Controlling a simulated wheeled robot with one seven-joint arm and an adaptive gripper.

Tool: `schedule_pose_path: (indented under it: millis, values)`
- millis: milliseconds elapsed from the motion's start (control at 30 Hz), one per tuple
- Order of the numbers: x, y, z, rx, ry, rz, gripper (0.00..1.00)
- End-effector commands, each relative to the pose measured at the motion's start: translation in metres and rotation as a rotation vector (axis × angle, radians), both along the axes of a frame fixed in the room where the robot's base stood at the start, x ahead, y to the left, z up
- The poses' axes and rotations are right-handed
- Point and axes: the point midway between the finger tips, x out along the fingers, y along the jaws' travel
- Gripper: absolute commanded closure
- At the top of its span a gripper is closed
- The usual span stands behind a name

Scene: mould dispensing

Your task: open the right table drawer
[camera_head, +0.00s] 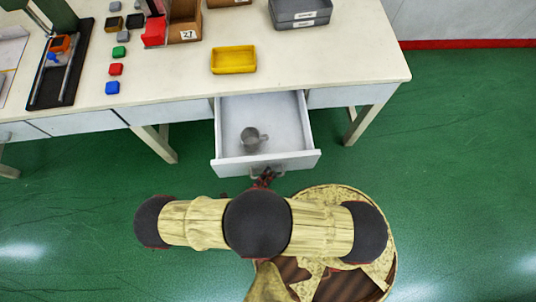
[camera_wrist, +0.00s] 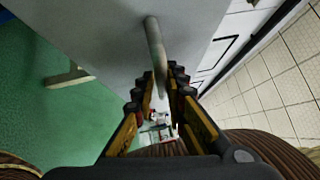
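The right table drawer (camera_head: 303,122) is pulled well out from under the table in the head view, its inside exposed. A grey metal cup (camera_head: 251,139) is inside it, near the front. The drawer's handle (camera_wrist: 155,45) is a grey bar on the front panel in the wrist view. My gripper (camera_head: 264,179) is at this handle, low in front of the drawer. In the wrist view, my gripper's fingers (camera_wrist: 162,78) converge closely on both sides of the bar and appear shut on it. My arm hides part of the handle in the head view.
The white table (camera_head: 340,60) carries a yellow tray (camera_head: 233,60), grey stacked trays (camera_head: 300,14), a cardboard box (camera_head: 186,24) and several small coloured blocks. Table legs (camera_head: 155,143) stand on either side of the drawer. The green floor right of the drawer is clear.

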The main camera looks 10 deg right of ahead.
Motion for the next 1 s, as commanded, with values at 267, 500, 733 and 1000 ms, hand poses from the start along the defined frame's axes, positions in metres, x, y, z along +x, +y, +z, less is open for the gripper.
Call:
schedule_pose_path:
  millis: [267,500,733,1000]
  values:
    - [0.000,0.000,0.001,-0.004,-0.001,0.000,0.73]
    - [0.000,0.000,0.002,-0.004,-0.001,0.000,0.73]
    - [0.000,0.000,0.022,-0.003,-0.001,-0.001,0.73]
    - [0.000,0.002,0.071,-0.003,-0.006,0.002,0.31]
